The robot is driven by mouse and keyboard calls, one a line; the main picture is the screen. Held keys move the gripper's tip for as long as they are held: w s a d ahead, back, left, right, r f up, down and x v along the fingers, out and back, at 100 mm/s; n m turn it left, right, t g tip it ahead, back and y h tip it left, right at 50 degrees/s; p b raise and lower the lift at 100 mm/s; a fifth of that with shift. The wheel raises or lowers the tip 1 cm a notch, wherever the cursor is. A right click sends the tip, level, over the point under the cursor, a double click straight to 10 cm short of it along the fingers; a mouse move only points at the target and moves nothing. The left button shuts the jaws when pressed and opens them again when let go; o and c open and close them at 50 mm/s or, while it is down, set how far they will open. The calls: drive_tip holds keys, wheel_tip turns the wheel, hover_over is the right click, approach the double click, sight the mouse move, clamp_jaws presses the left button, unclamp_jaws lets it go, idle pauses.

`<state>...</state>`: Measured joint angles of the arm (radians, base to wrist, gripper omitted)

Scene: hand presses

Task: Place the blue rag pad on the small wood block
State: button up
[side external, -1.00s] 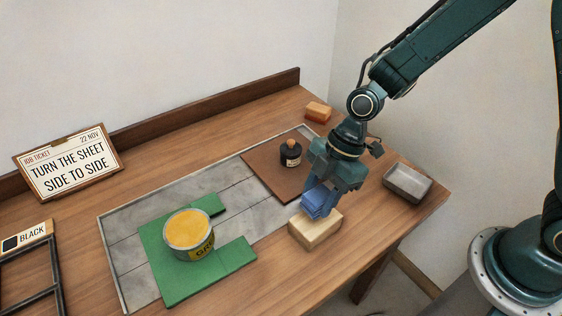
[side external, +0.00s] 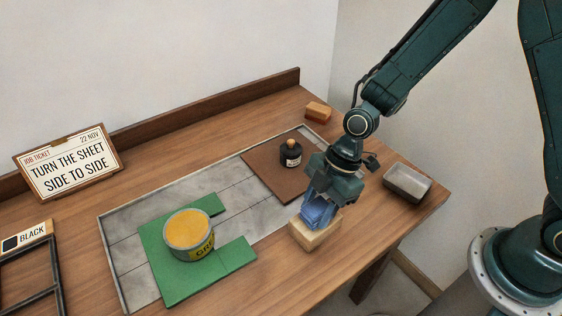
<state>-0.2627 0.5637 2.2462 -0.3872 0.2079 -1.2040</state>
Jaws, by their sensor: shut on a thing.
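The blue rag pad (side external: 318,211) is between the fingers of my gripper (side external: 322,200), which is shut on it. The pad is right at the top of the small wood block (side external: 314,236), a pale block on the table near its front edge. The pad seems to touch the block's top, but the fingers partly hide it and I cannot tell whether it rests fully there.
A green sheet (side external: 180,285) bears a yellow-topped can (side external: 189,232) on the grey slab (side external: 125,255). A dark bottle (side external: 291,153) stands on a brown sheet (side external: 262,172). A metal tray (side external: 408,182) is to the right; an orange-brown block (side external: 318,111) is behind.

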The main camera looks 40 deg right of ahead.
drive_tip(key=shift+f, duration=0.1)
drive_tip(key=o, duration=1)
drive_tip(key=shift+c, duration=0.2)
drive_tip(key=shift+r, duration=0.2)
drive_tip(key=v, duration=1.2)
drive_tip(key=shift+d, duration=0.15)
